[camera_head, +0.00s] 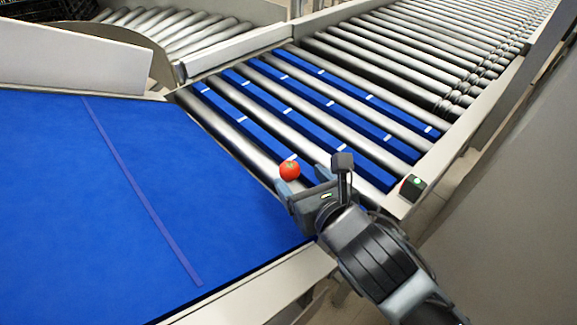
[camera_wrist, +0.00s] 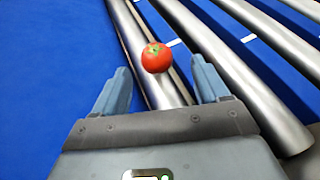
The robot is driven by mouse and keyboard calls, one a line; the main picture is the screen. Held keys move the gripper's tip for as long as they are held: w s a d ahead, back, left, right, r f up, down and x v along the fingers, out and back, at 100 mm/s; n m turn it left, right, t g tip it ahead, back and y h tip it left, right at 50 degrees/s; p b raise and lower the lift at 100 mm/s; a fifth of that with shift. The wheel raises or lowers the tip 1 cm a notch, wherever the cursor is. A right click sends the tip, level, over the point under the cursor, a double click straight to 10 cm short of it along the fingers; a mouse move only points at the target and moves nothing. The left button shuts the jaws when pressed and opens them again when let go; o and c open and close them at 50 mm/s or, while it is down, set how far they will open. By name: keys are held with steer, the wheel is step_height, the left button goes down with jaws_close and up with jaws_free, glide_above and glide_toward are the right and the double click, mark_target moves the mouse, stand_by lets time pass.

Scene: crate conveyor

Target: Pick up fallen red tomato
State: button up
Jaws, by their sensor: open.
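The red tomato (camera_head: 289,171) with a green stem top lies at the edge between the blue belt and the rollers. In the wrist view the tomato (camera_wrist: 156,58) sits over the first metal roller, just beyond the fingertips and roughly centred between them. My gripper (camera_head: 292,187) is open and empty, with one finger on each side of the line to the tomato. The fingers (camera_wrist: 160,80) do not appear to touch it. Whether the tomato rests on the roller or in the gap beside it is not clear.
A flat blue belt (camera_head: 120,200) fills the left. Metal rollers (camera_head: 215,120) with blue strips (camera_head: 312,107) between them run to the back right.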

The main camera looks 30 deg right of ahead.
mark_target(293, 172)
steer(key=x, duration=0.4)
steer(key=shift+w+a+r, duration=0.1)
steer(key=shift+a+r, duration=0.05)
steer(key=shift+a, duration=0.1)
steer(key=shift+c, duration=0.2)
steer(key=c, duration=1.1)
steer(key=shift+r, duration=0.2)
